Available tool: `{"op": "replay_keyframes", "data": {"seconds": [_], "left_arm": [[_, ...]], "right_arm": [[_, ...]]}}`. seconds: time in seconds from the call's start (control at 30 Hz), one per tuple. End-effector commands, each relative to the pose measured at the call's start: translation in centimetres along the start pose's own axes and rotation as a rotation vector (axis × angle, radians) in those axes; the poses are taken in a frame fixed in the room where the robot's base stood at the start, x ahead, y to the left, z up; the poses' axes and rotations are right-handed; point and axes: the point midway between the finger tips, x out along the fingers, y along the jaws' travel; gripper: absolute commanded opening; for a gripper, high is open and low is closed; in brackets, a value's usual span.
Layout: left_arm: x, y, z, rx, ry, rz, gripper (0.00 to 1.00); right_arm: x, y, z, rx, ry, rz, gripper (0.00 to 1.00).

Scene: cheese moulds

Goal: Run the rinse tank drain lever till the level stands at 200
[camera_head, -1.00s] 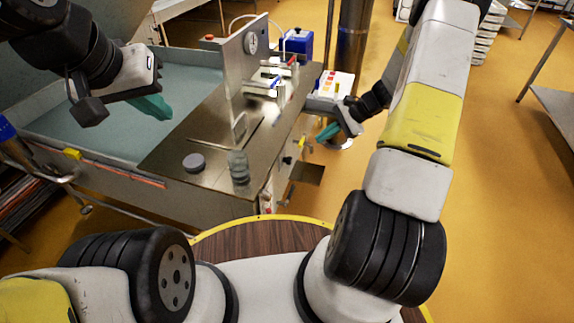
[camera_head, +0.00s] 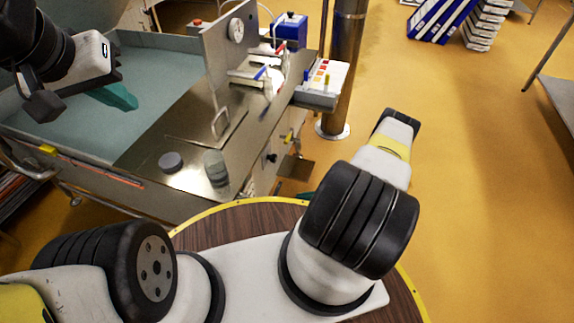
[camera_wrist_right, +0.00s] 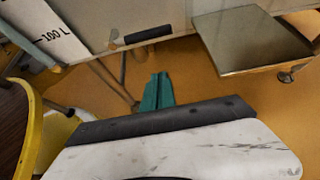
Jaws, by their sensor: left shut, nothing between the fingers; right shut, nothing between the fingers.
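The rinse tank's white scale (camera_wrist_right: 45,35) reads "100 L" at the top left of the right wrist view; no 200 mark or level shows on it. A black bar handle (camera_wrist_right: 142,36) sits on a pale panel just beyond my right gripper (camera_wrist_right: 158,80); I cannot tell whether it is the drain lever. That gripper's teal fingers are shut, empty and apart from the handle. In the head view the arm mostly hides it. My left gripper (camera_head: 118,97) is shut and empty above the blue-green basin (camera_head: 165,68) at the left.
A steel post (camera_head: 342,70) stands behind. A flat metal plate (camera_wrist_right: 250,40) juts out at right. The floor at right is open.

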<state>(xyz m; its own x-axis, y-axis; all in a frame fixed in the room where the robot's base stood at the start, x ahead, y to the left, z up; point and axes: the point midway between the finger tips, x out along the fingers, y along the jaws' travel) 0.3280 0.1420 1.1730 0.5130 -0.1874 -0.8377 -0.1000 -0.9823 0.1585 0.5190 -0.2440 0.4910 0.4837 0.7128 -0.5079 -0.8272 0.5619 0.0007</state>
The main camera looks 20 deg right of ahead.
Motion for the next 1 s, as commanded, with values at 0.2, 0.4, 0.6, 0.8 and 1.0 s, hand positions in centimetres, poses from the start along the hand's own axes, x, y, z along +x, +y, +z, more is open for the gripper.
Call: {"op": "replay_keyframes", "data": {"seconds": [0.2,0.4,0.6,0.8,1.0], "left_arm": [[0.0,0.0,0.0,0.0,0.0,0.0,0.0],[0.0,0.0,0.0,0.0,0.0,0.0,0.0],[0.0,0.0,0.0,0.0,0.0,0.0,0.0],[0.0,0.0,0.0,0.0,0.0,0.0,0.0],[0.0,0.0,0.0,0.0,0.0,0.0,0.0]], "right_arm": [[4.5,0.1,0.1,-0.003,0.0,0.004,0.0],[8.0,0.1,0.1,-0.004,0.0,0.004,0.0],[7.6,-0.1,2.1,-0.002,0.0,0.001,0.0],[7.1,0.0,3.6,-0.003,0.0,0.002,0.0],[7.0,0.0,3.9,-0.003,0.0,0.001,0.0]]}}
